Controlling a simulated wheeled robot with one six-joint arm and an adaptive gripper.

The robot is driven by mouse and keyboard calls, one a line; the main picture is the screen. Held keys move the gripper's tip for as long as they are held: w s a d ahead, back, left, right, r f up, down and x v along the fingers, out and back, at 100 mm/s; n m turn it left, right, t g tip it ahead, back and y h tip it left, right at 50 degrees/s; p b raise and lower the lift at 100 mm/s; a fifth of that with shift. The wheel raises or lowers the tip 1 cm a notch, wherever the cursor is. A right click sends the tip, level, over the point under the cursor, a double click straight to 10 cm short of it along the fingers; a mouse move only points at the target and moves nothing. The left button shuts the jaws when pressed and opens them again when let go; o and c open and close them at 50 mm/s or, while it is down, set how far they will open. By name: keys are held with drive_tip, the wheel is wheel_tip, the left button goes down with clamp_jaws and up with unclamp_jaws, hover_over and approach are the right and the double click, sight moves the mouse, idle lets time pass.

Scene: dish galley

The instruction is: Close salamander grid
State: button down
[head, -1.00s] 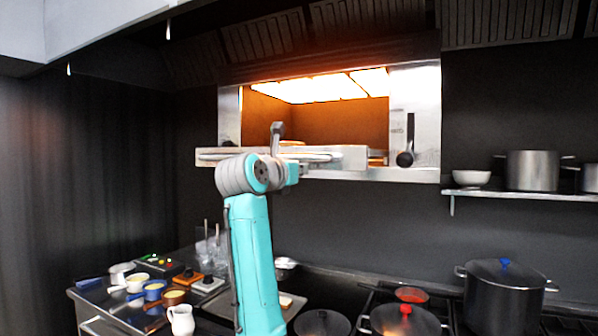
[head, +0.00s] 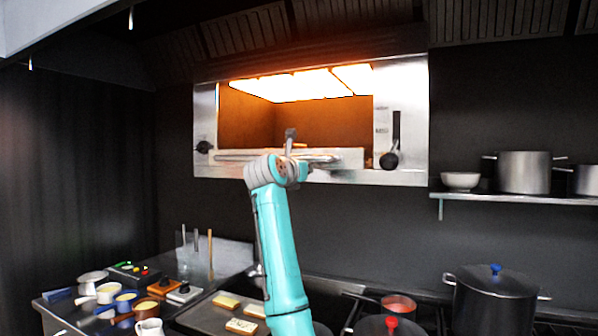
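The salamander (head: 400,110) is a steel box on the back wall with glowing elements at the top of its open front. Its grid (head: 350,158) has a pale front with a long bar handle (head: 232,157) and sits low in the opening, between the two side panels. It looks close to flush with the frame; any small gap cannot be told. My gripper (head: 291,150) is at the middle of the grid's front, at the handle. My teal wrist hides most of it, so its fingers and any contact with the handle are unclear.
A shelf (head: 520,198) with pots and a bowl is at the right. A counter with cups, pots and a control box (head: 135,272) is lower left. A hood hangs above.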

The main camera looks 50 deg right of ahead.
drive_tip(key=shift+x, duration=2.55)
drive_tip(key=shift+r, duration=0.1)
